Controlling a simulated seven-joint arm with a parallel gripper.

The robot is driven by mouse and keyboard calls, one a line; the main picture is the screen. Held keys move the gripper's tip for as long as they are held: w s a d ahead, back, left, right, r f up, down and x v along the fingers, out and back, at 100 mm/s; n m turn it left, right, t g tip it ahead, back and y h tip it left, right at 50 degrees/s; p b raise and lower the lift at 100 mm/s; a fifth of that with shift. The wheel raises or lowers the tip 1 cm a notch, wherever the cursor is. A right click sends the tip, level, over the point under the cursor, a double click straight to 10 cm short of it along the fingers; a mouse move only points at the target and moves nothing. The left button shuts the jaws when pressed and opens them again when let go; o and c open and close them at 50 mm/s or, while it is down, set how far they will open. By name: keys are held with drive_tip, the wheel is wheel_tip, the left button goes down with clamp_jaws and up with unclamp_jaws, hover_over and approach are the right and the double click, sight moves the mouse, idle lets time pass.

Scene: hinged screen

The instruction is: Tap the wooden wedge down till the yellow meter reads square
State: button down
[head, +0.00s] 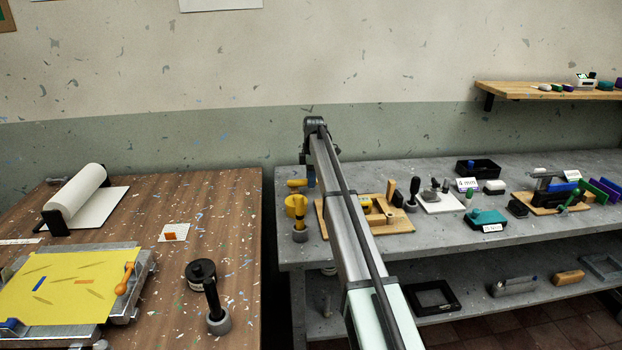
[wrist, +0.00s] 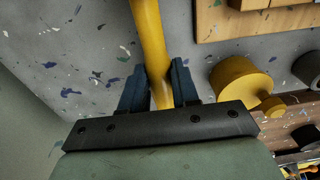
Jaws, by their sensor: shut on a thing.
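My gripper (wrist: 160,88) has its two dark blue fingers shut on a yellow rod-like handle (wrist: 147,40); the handle's far end is out of the wrist view. In the head view my gripper (head: 311,177) is at the left end of the grey bench, with a yellow piece (head: 297,183) beside it. A wooden board (head: 388,226) lies to its right, partly hidden by my arm. On the board stands a light wooden piece (head: 390,187), possibly the wedge, and a small yellow part (head: 365,204), possibly the meter. No reading is legible.
A yellow cylinder (wrist: 240,77) stands close right of my gripper in the wrist view. The grey bench (head: 440,240) holds a white plate (head: 441,206), a teal tool (head: 487,217) and a black tray (head: 478,168). A wooden table (head: 235,230) stands left, across a gap.

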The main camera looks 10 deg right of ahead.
drive_tip(key=shift+f, duration=0.4)
drive_tip(key=c, duration=0.8)
unclamp_jaws()
drive_tip(key=shift+o, duration=0.2)
wheel_tip(320, 180, up, 14)
drive_tip(key=shift+d, duration=0.35)
drive_tip(key=shift+w+f, duration=0.1)
